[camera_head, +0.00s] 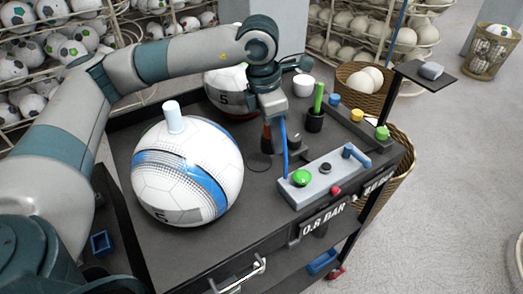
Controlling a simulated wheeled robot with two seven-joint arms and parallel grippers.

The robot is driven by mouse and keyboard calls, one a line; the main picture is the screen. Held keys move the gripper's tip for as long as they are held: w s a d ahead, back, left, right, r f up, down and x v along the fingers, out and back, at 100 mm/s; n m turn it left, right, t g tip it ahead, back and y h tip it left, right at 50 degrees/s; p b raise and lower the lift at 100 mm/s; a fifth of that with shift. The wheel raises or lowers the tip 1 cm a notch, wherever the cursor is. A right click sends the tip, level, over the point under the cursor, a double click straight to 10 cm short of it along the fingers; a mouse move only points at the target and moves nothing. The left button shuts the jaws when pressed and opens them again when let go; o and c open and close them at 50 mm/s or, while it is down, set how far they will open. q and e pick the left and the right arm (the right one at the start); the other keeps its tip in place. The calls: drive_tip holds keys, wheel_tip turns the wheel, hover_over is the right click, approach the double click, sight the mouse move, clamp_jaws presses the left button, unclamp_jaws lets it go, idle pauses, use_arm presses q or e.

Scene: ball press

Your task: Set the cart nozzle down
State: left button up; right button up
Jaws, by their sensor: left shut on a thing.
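My left gripper (268,112) points down over the middle of the dark cart top (240,238). It is shut on the cart nozzle (267,138), a slim dark and orange piece mostly hidden by the fingers. A blue hose (285,150) runs beside the gripper down to the grey control box (325,176). I cannot tell whether the nozzle's tip touches the cart top. My right gripper is not in view.
A large white and blue ball (180,185) with a pale plug stands left of the gripper, and another ball (222,92) stands behind it. A black cup (314,122) with a green stick stands to the right. Colored blocks (357,115) line the right edge.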

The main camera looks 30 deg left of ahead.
use_arm(q)
drive_tip(key=a, duration=0.1)
drive_tip(key=a+f, duration=0.1)
drive_tip(key=shift+s+a+f, duration=0.25)
drive_tip(key=shift+a+f, duration=0.1)
drive_tip(key=shift+a, duration=0.05)
drive_tip(key=shift+f+b, duration=0.55)
drive_tip(key=shift+f, duration=1.45)
drive_tip(key=shift+f, duration=0.1)
drive_tip(key=o, duration=1.1)
